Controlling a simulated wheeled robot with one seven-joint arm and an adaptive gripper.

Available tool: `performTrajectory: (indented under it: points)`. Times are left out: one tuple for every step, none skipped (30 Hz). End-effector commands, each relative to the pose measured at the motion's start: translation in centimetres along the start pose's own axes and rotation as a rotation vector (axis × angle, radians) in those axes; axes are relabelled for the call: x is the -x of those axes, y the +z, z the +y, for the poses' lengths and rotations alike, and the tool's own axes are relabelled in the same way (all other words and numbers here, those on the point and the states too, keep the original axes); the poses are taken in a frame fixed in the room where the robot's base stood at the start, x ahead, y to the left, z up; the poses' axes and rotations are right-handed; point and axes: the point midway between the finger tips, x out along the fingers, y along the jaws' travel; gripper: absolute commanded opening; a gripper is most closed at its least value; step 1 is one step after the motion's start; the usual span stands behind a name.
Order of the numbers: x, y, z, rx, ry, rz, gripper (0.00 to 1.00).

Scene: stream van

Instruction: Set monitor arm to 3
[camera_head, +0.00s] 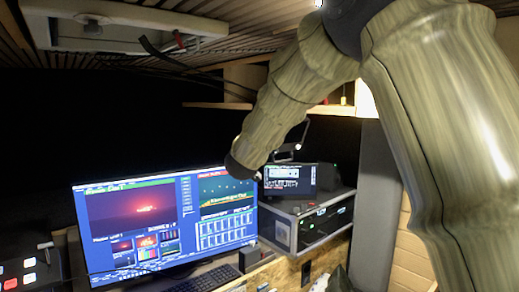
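A large lit monitor (150,190) stands at the left centre, showing a red scene and several control panels. A smaller screen (289,181) stands to its right on a metal-edged equipment rack (307,222). I cannot make out the monitor arm or any number marking on it; a support behind the large monitor would be hidden. My arm comes down from the upper right, and its dark end is in front of the large monitor's upper right corner. I cannot make out my gripper's fingers in this view.
A keyboard (205,279) lies below the large monitor. A control box with lit buttons (28,275) is at the lower left. A wooden shelf (222,105) is behind my arm. A pale fixture (120,14) with hanging cables is on the slatted ceiling.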

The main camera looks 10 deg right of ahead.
Motion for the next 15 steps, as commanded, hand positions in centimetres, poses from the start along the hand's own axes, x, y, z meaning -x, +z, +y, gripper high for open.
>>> performTrajectory:
  points:
    - [-0.12,-0.71,0.15,-0.002,0.003,0.011,0.0]
    - [-0.11,-0.72,0.11,-0.002,0.002,0.011,0.0]
    - [-0.1,-0.73,0.08,-0.002,0.002,0.011,0.0]
    - [-0.1,-0.74,0.07,-0.002,0.002,0.011,0.0]
    - [-0.1,-0.75,0.07,-0.002,0.002,0.011,0.0]
    - [-0.1,-0.75,0.06,-0.002,0.002,0.011,0.0]
    - [-0.1,-0.75,0.07,-0.002,0.002,0.011,0.0]
    - [-0.1,-0.76,0.07,-0.002,0.002,0.011,0.0]
    - [-0.1,-0.76,0.08,-0.002,0.002,0.011,0.0]
    - [-0.1,-0.76,0.09,-0.003,0.002,0.011,0.0]
    - [-0.11,-0.77,0.11,-0.003,0.002,0.011,0.0]
    - [-0.11,-0.77,0.12,-0.003,0.002,0.011,0.18]
    - [-0.1,-0.75,0.12,-0.003,0.002,0.011,0.24]
    - [-0.09,-0.71,0.11,-0.003,0.002,0.01,0.29]
    - [-0.08,-0.62,0.11,-0.002,0.002,0.009,0.35]
